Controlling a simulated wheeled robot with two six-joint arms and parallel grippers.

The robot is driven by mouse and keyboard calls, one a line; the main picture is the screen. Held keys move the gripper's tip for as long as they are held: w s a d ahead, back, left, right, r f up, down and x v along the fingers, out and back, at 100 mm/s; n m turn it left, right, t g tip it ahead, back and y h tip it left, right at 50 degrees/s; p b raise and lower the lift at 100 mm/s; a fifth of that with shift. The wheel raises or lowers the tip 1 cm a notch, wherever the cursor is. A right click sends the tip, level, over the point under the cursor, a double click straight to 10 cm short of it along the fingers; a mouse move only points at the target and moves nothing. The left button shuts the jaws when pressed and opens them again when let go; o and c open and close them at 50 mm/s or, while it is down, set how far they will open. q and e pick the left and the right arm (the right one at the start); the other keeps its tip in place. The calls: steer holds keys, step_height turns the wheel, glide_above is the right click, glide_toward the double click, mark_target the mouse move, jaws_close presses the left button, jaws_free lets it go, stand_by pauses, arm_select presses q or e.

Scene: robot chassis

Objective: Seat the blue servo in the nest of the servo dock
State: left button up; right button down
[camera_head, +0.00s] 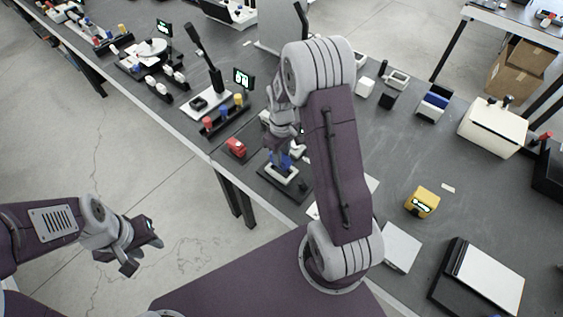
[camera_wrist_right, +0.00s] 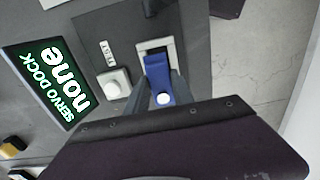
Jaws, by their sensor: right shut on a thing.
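The blue servo (camera_wrist_right: 158,78) is between the fingers of my right gripper (camera_wrist_right: 160,92), which is shut on it. In the wrist view its far end is at the near edge of the white-rimmed nest (camera_wrist_right: 144,45) of the servo dock. I cannot tell whether it is inside the nest or just above it. In the head view my right gripper (camera_head: 283,155) is over the dock (camera_head: 268,178), with the blue servo mostly hidden below it. The dock screen (camera_wrist_right: 50,85) reads "SERVO DOCK none". My left gripper (camera_head: 143,255) is open and empty, off the table over the floor.
A white button (camera_wrist_right: 113,83) marked TEST is beside the nest. A red object (camera_head: 235,147) lies left of the dock. A yellow device (camera_head: 421,202) stands on the bench at right. Other stations with coloured parts line the bench at upper left.

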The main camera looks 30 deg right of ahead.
steer(key=shift+s+a, duration=0.1)
step_height(320, 180, down, 4)
steer(key=shift+f, duration=0.15)
steer(key=c, duration=1.1)
jaws_free()
step_height(320, 180, up, 12)
steer(key=shift+r, duration=0.1)
steer(key=s+a+m, duration=0.1)
steer(key=s+a, duration=0.1)
steer(key=s, duration=0.2)
steer(key=s+a+m, duration=0.2)
steer(key=s+a, duration=0.1)
steer(key=s, duration=0.1)
steer(key=s+a+m+t, duration=0.1)
steer(key=s+a+m, duration=0.1)
steer(key=s, duration=0.2)
steer(key=shift+s+a+f, duration=0.2)
steer(key=shift+s+f, duration=0.05)
steer(key=shift+f, duration=0.15)
